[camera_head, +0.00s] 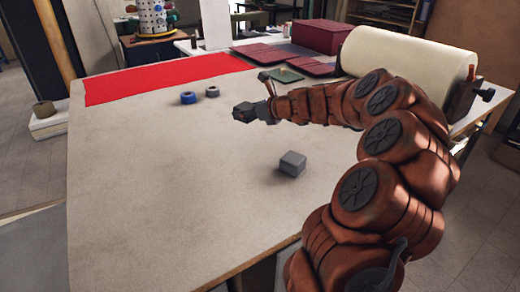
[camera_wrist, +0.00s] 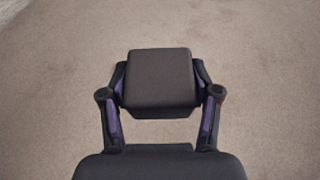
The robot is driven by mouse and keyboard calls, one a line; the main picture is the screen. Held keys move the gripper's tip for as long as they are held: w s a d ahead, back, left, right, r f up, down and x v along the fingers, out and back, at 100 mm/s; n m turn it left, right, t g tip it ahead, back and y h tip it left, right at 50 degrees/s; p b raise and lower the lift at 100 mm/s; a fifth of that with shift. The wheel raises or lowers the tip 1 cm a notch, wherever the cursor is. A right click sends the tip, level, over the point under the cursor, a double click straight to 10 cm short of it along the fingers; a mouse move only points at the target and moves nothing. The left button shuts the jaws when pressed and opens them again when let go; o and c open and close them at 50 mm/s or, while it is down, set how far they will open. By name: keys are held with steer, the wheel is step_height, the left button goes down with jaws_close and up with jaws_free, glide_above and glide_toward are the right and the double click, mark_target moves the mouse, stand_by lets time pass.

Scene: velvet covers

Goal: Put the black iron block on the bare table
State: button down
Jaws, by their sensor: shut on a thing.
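My gripper (camera_wrist: 160,88) is shut on the black iron block (camera_wrist: 160,68), a dark, square block with rounded edges held between the two fingers. In the head view, my gripper (camera_head: 254,111) is at the end of my outstretched arm, with the dark block (camera_head: 242,113) at its tip. The block is over the bare beige table (camera_head: 150,190), right of the red cloth (camera_head: 165,77) and clear of it. I cannot tell whether the block touches the table. Beige surface surrounds it in the wrist view.
A grey block (camera_head: 292,163) sits on the table nearer the front. A blue roll (camera_head: 188,97) and a grey roll (camera_head: 212,91) lie behind my gripper to the left. Dark red folded covers (camera_head: 265,53) and a big cream roll (camera_head: 410,55) are at the back right. The table's left front is clear.

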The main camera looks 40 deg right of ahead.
mark_target(260, 141)
steer(key=s+d+b, duration=0.1)
steer(key=d+b, duration=0.2)
steer(key=d, duration=0.1)
steer(key=shift+n+y, duration=0.4)
steer(key=shift+s+d+f+b, duration=0.1)
steer(key=shift+f+b, duration=0.05)
steer(key=shift+f, duration=2.15)
steer(key=shift+s+d+f+b, duration=0.1)
steer(key=shift+f+b, duration=0.05)
steer(key=shift+f, duration=2.1)
steer(key=shift+c, duration=1.2)
jaws_free()
steer(key=shift+f, duration=0.1)
steer(key=v, duration=1.2)
steer(key=shift+r, duration=0.25)
